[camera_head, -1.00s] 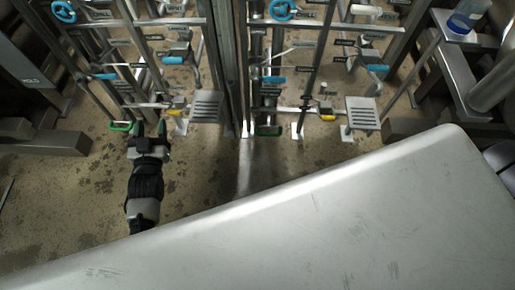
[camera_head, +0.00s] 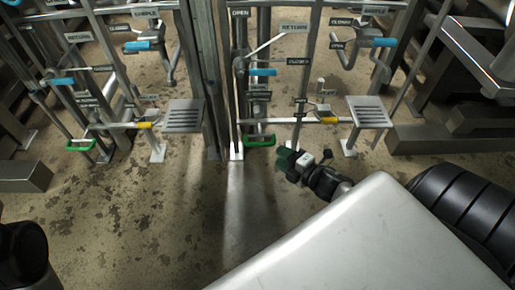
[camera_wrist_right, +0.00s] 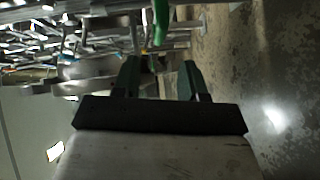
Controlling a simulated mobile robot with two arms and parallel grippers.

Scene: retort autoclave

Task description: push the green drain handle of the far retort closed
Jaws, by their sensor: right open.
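Two green drain handles sit low on the pipework in the head view. One green handle (camera_head: 80,145) is at the left frame, the other green handle (camera_head: 260,141) at the foot of the right frame. I cannot tell from the pictures which retort is the far one. My right gripper (camera_head: 284,158) is low over the floor, just right of and slightly nearer than the right-hand handle, with a small gap. In the right wrist view its open fingers (camera_wrist_right: 159,78) are empty, and a green handle (camera_wrist_right: 161,22) shows ahead of them. My left gripper is not seen.
Yellow handles (camera_head: 328,121) and blue handles (camera_head: 262,72) sit on the pipes. Perforated steel steps (camera_head: 369,112) (camera_head: 184,117) flank the pipework. A steel post (camera_head: 205,90) stands between the two frames. The stained floor (camera_head: 140,215) in front is clear.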

